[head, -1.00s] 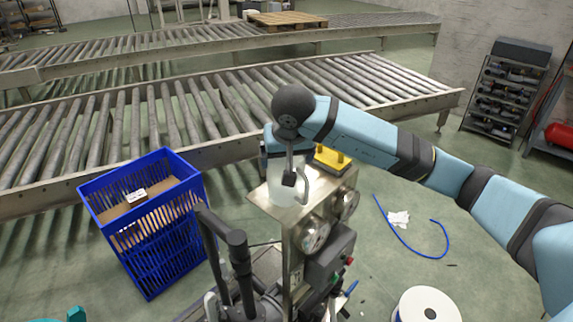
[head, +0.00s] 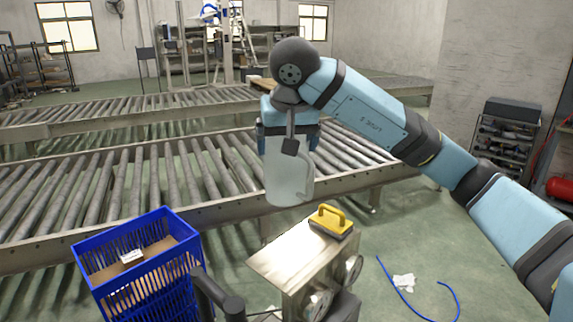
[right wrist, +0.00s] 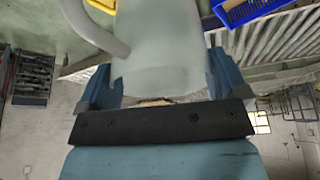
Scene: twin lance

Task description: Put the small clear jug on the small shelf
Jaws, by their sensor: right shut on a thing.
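The small clear jug (head: 286,180), a frosted see-through vessel with a side handle, hangs upright in my right gripper (head: 289,142) in the head view. The gripper is shut on its upper part. The jug is in the air, above and slightly behind the metal top of a machine. In the right wrist view the jug (right wrist: 160,60) sits between the two blue fingers of the gripper (right wrist: 162,85), its handle to the left. A small dark rack with several shelves (head: 503,140) stands at the right by the wall; I cannot tell whether it is the small shelf. My left gripper is not visible.
A yellow-handled block (head: 331,222) lies on the metal machine top (head: 285,258). A blue crate (head: 140,265) with a white box inside stands to the left. Roller conveyors (head: 110,180) run behind. A blue hose (head: 400,290) lies on the open floor at right.

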